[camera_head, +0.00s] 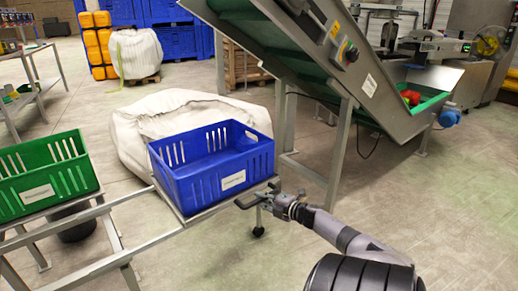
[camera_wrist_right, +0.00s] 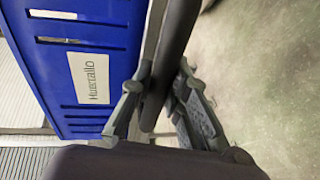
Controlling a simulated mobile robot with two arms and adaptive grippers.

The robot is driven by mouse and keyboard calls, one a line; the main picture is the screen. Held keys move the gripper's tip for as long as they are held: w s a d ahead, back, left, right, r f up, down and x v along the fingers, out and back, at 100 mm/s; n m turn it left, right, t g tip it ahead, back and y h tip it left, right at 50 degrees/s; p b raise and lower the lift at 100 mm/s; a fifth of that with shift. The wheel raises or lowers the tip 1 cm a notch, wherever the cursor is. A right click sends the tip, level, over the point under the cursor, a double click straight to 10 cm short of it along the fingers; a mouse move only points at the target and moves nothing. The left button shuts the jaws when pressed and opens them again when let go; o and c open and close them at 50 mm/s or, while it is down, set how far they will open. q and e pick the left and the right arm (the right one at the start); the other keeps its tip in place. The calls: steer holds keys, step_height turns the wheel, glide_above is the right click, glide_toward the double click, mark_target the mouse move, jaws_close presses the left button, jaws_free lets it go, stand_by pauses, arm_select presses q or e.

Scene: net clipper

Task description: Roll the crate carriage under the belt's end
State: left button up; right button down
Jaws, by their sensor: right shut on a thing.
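The crate carriage (camera_head: 213,211) is a low metal platform at the right end of a pair of rails. A blue slatted crate (camera_head: 212,165) with a white label stands on it. The inclined conveyor (camera_head: 352,75), with a green belt (camera_head: 262,32), rises to the left behind the carriage; its upper end is cut off by the frame top. My right gripper (camera_head: 257,197) is at the carriage's right edge. The right wrist view shows its fingers (camera_wrist_right: 155,103) shut around a dark bar of the carriage beside the crate. My left gripper is out of view.
A green crate (camera_head: 45,177) stands left on the rail frame (camera_head: 100,213). A large white sack (camera_head: 140,118) lies behind the blue crate. Conveyor legs (camera_head: 333,155) stand right of the carriage. Red items (camera_head: 410,96) lie in the conveyor's lower hopper. Floor at right is clear.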

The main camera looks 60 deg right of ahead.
steer(key=shift+d+r, duration=0.15)
steer(key=shift+d, duration=0.15)
steer(key=c, duration=1.8)
jaws_free()
steer(key=shift+s+d, duration=0.1)
steer(key=shift+s, duration=0.05)
steer(key=shift+o, duration=1.3)
steer(key=shift+a, duration=0.2)
steer(key=v, duration=1.1)
steer(key=shift+s, duration=0.4)
steer(key=shift+a, duration=0.1)
